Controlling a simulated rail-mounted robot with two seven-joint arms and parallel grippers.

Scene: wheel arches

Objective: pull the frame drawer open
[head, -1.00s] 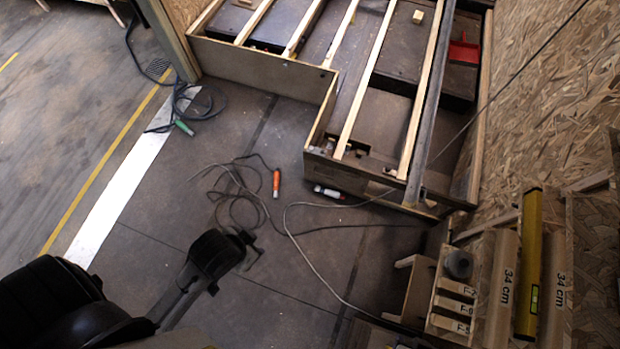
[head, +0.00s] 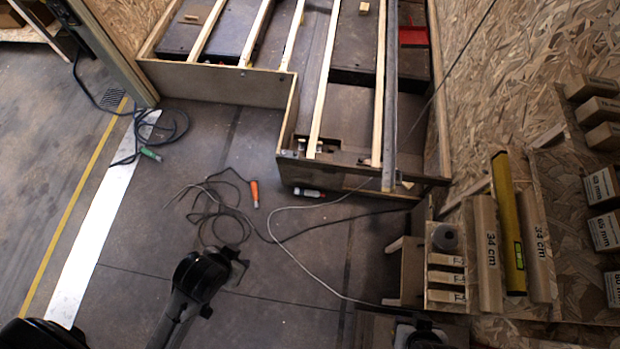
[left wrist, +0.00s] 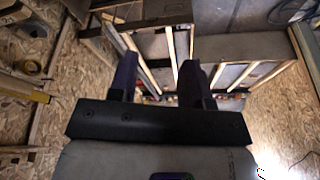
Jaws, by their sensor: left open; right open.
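The slatted wooden frame (head: 215,83) fills the top middle of the head view, with light slats running over dark boxes.
Loose cables lie on the floor, with an orange-handled tool (head: 254,193) and a green plug (head: 150,154). A small tube (head: 308,192) lies before the frame. A wall shelf with a yellow level (head: 508,225) and wooden blocks stands right.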

